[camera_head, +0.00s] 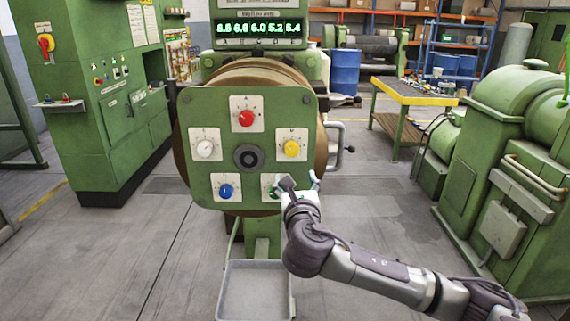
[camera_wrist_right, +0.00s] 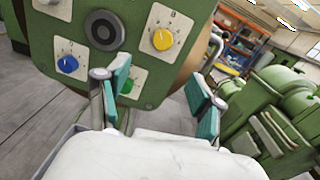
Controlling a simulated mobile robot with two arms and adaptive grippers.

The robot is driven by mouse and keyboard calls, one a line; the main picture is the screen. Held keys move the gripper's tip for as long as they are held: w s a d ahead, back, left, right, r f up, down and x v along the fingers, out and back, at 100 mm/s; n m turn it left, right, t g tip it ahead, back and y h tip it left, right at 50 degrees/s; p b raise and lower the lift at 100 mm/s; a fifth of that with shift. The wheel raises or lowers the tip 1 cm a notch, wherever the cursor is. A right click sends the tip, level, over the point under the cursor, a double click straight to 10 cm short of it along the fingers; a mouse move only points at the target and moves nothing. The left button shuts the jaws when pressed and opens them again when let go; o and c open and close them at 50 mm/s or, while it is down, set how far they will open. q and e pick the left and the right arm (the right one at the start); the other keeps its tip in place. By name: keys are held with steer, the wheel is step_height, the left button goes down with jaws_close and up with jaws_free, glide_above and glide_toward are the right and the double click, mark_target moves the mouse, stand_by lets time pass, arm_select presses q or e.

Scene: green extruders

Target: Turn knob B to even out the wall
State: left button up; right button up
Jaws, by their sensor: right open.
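The green square panel (camera_head: 205,110) on the round extruder head carries several coloured knobs around a dark central nozzle (camera_head: 249,158). The yellow knob (camera_head: 291,148) at the upper right sits under a label that looks like B. It also shows in the right wrist view (camera_wrist_right: 162,39), beyond and above the fingers. My right gripper (camera_head: 298,184) is open and empty in front of the panel's lower right corner, below the yellow knob. It partly hides the green knob (camera_wrist_right: 127,87), which shows just behind one finger. Whether that finger touches it I cannot tell. My left gripper is out of view.
The red (camera_head: 246,118), white (camera_head: 205,149) and blue (camera_head: 226,191) knobs sit elsewhere on the panel. A display (camera_head: 260,28) above shows several green numbers, the first unclear. A grey tray (camera_head: 254,264) lies below. A green machine (camera_head: 500,170) stands right, a control cabinet (camera_head: 100,110) left.

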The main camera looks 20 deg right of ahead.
steer(key=p, duration=0.1)
glide_toward(292, 152)
steer(key=p+x, duration=0.1)
steer(key=x, duration=0.7)
steer(key=shift+p, duration=0.3)
steer(key=shift+w+d, duration=0.15)
steer(key=shift+w, duration=0.25)
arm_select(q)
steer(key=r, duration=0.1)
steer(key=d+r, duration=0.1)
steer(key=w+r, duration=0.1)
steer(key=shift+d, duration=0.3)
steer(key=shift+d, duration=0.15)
arm_select(e)
steer(key=shift+c, duration=1.1)
steer(key=c, duration=0.9)
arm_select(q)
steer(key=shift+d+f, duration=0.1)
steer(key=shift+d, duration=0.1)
arm_select(e)
steer(key=shift+c, duration=0.2)
